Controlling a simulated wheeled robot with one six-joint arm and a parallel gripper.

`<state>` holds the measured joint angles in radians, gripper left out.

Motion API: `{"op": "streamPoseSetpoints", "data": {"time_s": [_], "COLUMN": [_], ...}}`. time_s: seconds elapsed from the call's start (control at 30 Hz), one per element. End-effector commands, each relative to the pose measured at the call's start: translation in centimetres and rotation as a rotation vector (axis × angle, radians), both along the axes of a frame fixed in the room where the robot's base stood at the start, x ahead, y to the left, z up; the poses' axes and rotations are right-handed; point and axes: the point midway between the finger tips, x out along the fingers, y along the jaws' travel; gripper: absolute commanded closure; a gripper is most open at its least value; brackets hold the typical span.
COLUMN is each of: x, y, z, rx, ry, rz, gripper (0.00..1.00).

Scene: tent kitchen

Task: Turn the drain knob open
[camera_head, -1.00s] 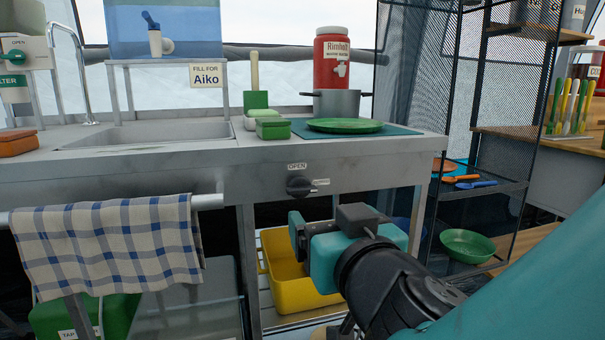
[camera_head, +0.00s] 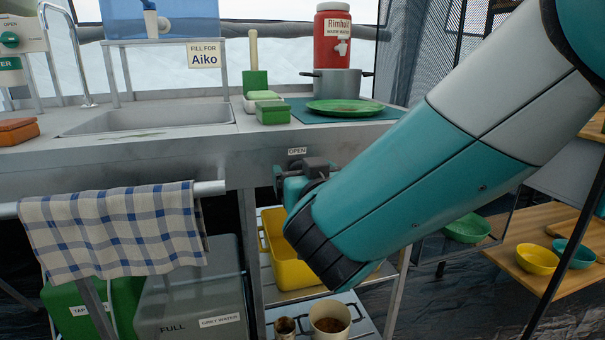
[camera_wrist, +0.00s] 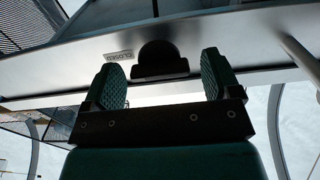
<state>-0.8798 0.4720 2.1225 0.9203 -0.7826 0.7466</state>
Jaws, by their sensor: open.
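The drain knob (camera_wrist: 160,60) is dark, on the metal front of the sink counter. In the wrist view it sits between the two spread green fingers of my gripper (camera_wrist: 160,76). There is a visible gap on each side, so the fingers look clear of it. A "CLOSED" label (camera_wrist: 118,56) shows beside the knob in the wrist view. In the head view my gripper (camera_head: 293,183) is at the counter front, just under the "OPEN" label (camera_head: 297,151). It and my arm mostly hide the knob there, so I cannot read its pointer.
A checked towel (camera_head: 113,228) hangs on a rail (camera_head: 208,188) left of the knob. A yellow tub (camera_head: 290,262) stands on the shelf below. A green plate (camera_head: 343,107) and grey pot (camera_head: 337,83) stand on the counter above. A mesh rack (camera_head: 420,45) is at the right.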

Motion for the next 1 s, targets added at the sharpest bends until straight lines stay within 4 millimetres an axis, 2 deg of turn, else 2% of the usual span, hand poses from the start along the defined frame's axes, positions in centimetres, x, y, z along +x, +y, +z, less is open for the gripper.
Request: {"op": "streamPoseSetpoints", "data": {"time_s": [0.03, 0.23, 0.67, 1.0], "x": [-0.02, -0.04, -0.07, -0.12], "y": [0.0, 0.01, 0.04, 0.16], "z": [0.0, 0.02, 0.04, 0.09], "rx": [0.0, 0.0, -0.074, -0.332], "ry": [0.0, 0.0, -0.021, -0.095], "rz": [0.0, 0.0, 0.0, 0.001], "gripper": [0.22, 0.67, 0.66, 0.66]}}
